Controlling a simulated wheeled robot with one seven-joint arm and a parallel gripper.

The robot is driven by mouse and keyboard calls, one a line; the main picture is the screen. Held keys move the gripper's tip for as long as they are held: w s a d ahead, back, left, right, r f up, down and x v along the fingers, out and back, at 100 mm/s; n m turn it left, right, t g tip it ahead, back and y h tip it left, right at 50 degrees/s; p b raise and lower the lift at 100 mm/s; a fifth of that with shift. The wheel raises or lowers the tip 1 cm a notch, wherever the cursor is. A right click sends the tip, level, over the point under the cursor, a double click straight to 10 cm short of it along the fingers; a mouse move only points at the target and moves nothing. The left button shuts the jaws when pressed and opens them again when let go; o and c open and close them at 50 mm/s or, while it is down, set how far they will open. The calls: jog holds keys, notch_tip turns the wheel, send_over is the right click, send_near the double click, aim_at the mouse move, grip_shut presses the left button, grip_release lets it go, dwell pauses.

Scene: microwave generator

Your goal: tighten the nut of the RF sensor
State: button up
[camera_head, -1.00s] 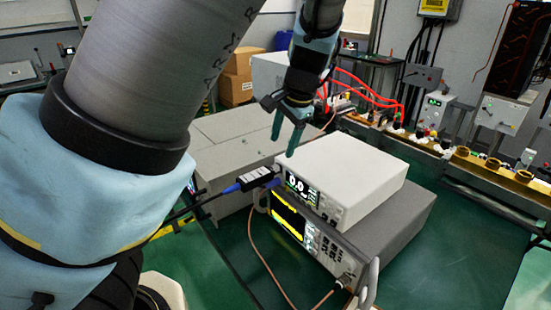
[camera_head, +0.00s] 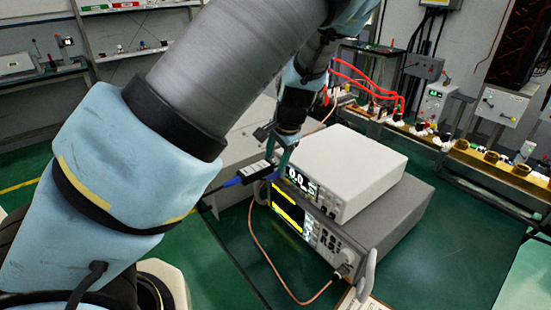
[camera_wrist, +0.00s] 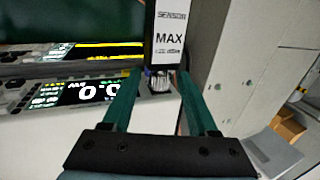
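The RF sensor (camera_head: 263,168) is a small black body with a white label and a blue end on its cable, at the left front of the white power meter (camera_head: 350,170). In the wrist view the sensor (camera_wrist: 170,35) points down at the meter, with its silvery knurled nut (camera_wrist: 160,83) at the meter's front. My gripper (camera_head: 278,158) is at the sensor's meter end. In the wrist view my gripper (camera_wrist: 160,76) is open, its two green fingers on either side of the nut, with gaps visible. In the head view the nut is hidden.
The white meter sits on a larger grey instrument (camera_head: 310,225) with a lit yellow display. A brown cable (camera_head: 265,255) loops in front of it. A grey cabinet (camera_wrist: 235,60) stands beside the sensor. A bench with red cables (camera_head: 385,88) is behind.

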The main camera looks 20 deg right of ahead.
grip_shut()
jog(key=shift+s+t, duration=0.1)
jog(key=shift+t, duration=0.2)
dwell(0.3)
jog(key=shift+s+d+f+t+y+p, duration=0.1)
jog(key=shift+s+t+y+p, duration=0.15)
jog(key=shift+t+p, duration=0.4)
jog(key=shift+s+f+t+y, duration=0.15)
jog(key=shift+t+y, duration=0.4)
jog(key=shift+t, duration=1.3)
jog(key=shift+o, duration=0.5)
grip_release()
